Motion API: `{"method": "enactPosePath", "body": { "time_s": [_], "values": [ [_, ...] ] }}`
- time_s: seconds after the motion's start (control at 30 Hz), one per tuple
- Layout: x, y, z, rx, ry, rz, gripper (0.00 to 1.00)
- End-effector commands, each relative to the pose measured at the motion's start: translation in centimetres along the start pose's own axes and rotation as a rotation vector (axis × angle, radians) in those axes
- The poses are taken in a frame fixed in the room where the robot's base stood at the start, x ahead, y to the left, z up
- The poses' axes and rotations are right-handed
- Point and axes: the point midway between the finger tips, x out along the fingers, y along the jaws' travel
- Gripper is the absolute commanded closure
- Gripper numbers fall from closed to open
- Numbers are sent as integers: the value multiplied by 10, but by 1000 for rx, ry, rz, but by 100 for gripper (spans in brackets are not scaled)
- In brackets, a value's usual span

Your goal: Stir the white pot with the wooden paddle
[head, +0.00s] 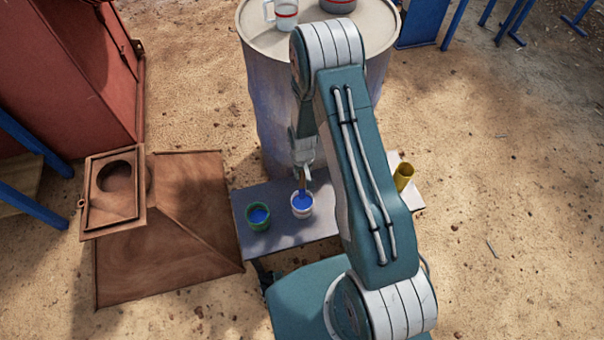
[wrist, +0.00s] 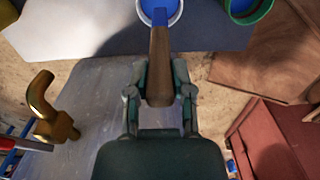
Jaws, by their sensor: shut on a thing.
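The white pot (head: 302,208) stands on a small grey table (head: 285,237) and holds blue liquid. Its rim also shows at the top of the wrist view (wrist: 176,14). My gripper (head: 304,170) is above the pot, shut on the brown wooden paddle (wrist: 159,60). In the wrist view the fingers (wrist: 158,92) sit on both sides of the paddle. The paddle reaches down into the white pot, and its lower end is at the blue liquid. The part of the paddle below the liquid is hidden.
A green pot (head: 258,216) with blue liquid stands left of the white pot. A drum (head: 262,120) stands behind the table. A brown hopper-like piece (head: 185,210) lies left. A brass tap (wrist: 48,110) shows in the wrist view.

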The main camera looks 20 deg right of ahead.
Motion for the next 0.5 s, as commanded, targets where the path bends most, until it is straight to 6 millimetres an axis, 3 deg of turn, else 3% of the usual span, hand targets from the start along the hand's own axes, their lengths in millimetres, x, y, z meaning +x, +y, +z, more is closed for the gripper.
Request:
{"method": "enactPosePath", "body": {
  "time_s": [0.5],
  "values": [
    [-4,0,0,0,2,0,100]
  ]
}}
